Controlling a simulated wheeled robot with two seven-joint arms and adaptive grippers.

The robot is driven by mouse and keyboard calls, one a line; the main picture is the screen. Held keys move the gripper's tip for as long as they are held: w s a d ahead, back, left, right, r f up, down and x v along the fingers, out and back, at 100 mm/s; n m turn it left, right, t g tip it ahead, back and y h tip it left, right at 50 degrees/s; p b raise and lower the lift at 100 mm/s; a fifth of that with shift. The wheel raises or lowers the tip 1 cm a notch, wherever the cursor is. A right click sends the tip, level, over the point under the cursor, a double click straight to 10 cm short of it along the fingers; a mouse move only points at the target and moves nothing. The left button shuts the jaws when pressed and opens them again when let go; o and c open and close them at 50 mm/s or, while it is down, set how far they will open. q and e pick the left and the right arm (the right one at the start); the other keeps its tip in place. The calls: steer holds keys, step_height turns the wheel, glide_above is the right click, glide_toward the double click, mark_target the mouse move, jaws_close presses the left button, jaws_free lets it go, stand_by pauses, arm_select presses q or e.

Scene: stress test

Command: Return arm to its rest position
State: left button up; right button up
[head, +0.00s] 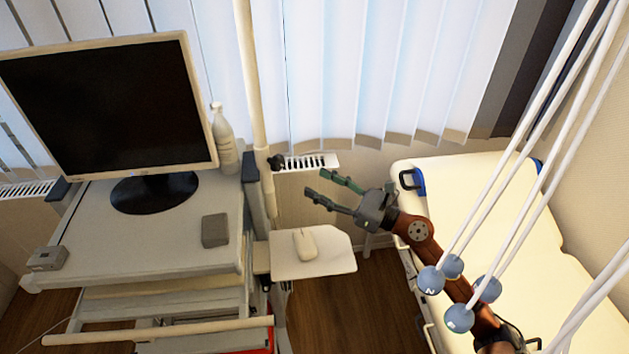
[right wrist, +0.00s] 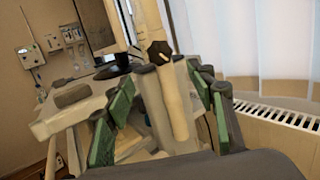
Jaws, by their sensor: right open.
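My right gripper (head: 322,188) is open and empty in the head view. Its arm comes in from the lower right, over the cream bed, and the gripper points left, above and behind the small white side shelf. In the right wrist view its two green-padded fingers (right wrist: 165,125) are spread apart, with a cream pole (right wrist: 172,105) and its black knob showing between them. Nothing is held. My left gripper and left arm are not in view.
A cart (head: 150,245) carries a monitor (head: 110,105), a grey block (head: 215,231) and a white bottle (head: 223,140). A mouse (head: 305,244) lies on the side shelf (head: 335,262). White rods with blue-grey balls (head: 459,318) hang before my right arm. The bed (head: 475,190) stands right.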

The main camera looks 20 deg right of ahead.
stand_by(0.4)
